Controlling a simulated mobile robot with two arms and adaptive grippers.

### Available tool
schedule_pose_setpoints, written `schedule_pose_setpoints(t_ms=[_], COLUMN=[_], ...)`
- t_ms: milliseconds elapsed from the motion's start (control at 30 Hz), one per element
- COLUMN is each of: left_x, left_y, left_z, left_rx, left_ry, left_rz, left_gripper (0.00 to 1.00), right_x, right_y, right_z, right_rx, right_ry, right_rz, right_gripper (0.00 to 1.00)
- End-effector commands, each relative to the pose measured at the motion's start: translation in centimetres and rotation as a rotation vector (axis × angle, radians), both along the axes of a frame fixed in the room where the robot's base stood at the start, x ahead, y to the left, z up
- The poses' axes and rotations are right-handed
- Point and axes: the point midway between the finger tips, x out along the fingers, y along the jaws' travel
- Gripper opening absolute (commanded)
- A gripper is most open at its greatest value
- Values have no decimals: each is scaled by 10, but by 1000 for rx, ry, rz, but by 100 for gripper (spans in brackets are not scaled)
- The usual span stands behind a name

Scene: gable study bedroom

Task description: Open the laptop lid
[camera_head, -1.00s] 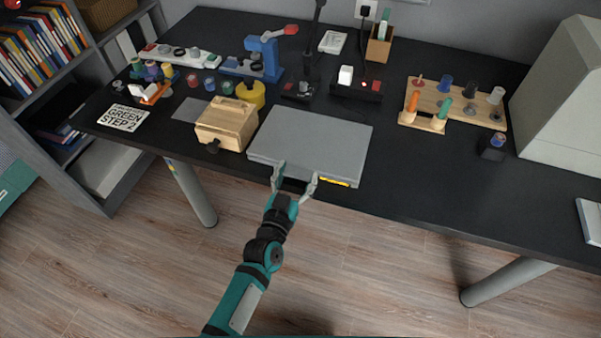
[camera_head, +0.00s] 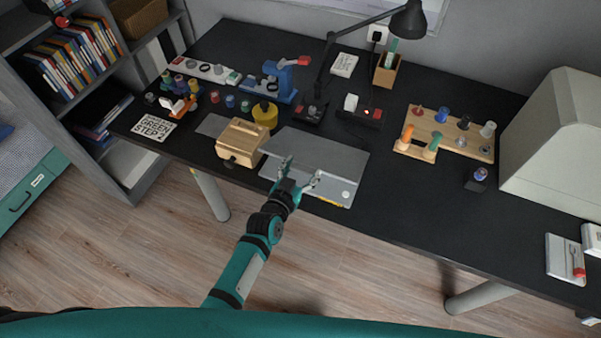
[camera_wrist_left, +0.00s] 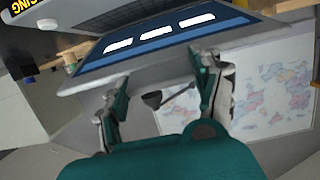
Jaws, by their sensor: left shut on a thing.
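The grey laptop lid (camera_head: 322,150) is part-way up, tilted over its base (camera_head: 340,192) on the black desk. In the left wrist view the lid's inner side (camera_wrist_left: 160,48) shows a blue screen with white bars. The keyboard side of the laptop base (camera_wrist_left: 120,12) shows at the top edge. My left gripper (camera_head: 300,172) is at the lid's front edge, shut on it, with its two fingers (camera_wrist_left: 160,72) at spaced points along that edge. My right gripper is not in view.
A wooden box (camera_head: 240,142) stands close to the laptop's left. A black lamp (camera_head: 408,20) and a power strip (camera_head: 360,112) are behind it. A wooden peg board (camera_head: 450,135) stands to the right. The desk's front right is mostly clear.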

Motion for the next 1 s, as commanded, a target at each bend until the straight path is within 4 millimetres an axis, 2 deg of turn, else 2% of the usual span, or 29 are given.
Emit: schedule_pose_setpoints(t_ms=[33,100,667,700,867,1000], left_x=[5,8,11,11,10,9], left_y=[-1,-1,-2,-2,-2,-2], left_z=[13,17,21,21,18,17], left_rx=[-4,-5,-5,-5,-4,-2], left_ry=[-16,-17,-19,-19,-14,-10], left_rz=[4,4,5,5,3,3], left_gripper=[8,8,8,71,90,90], right_x=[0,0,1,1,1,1], right_y=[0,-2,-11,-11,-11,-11], right_z=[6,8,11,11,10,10], right_rx=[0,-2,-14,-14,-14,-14], right_ry=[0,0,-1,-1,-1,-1], right_rz=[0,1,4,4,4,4], right_gripper=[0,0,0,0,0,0])
